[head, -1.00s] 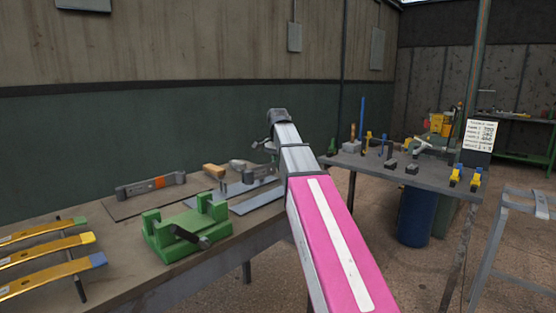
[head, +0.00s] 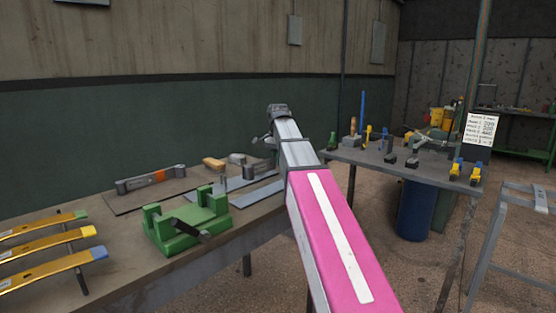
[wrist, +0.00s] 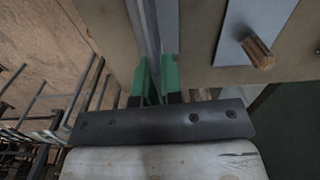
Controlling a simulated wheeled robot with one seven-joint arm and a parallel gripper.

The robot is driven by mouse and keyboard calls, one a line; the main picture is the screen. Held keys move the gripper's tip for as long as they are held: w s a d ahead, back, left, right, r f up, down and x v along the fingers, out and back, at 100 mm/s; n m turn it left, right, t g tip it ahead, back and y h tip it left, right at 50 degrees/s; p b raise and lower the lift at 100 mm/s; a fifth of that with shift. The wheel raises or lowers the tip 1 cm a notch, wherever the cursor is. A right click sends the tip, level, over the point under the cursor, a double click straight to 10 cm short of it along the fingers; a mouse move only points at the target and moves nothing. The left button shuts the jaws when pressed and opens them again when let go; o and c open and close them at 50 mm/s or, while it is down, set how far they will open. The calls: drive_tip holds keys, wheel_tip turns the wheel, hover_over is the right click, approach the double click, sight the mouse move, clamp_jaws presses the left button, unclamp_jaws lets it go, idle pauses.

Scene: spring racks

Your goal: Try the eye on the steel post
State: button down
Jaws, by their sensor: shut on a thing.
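In the wrist view, the green fingertips of my gripper (wrist: 157,85) are closed on a long grey metal strip (wrist: 145,25) that runs away to the top edge. The strip's far end and any eye on it are out of view. A small upright grey piece, possibly the steel post (head: 223,186), stands on the bench behind the green vice-like fixture (head: 188,222). I cannot tell how far the strip is from it.
Yellow leaf strips (head: 50,262) with coloured ends rest on a rack at the left of the bench (head: 120,262). A grey level-like tool (head: 150,180) lies behind. Another bench (head: 375,163) with several tools stands right. Bare floor lies between the benches.

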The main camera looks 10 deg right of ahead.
drive_tip(key=shift+f, duration=3.6)
idle(1.1)
drive_tip(key=c, duration=1.2)
unclamp_jaws()
wheel_tip(320, 180, up, 11)
drive_tip(key=shift+f, duration=0.1)
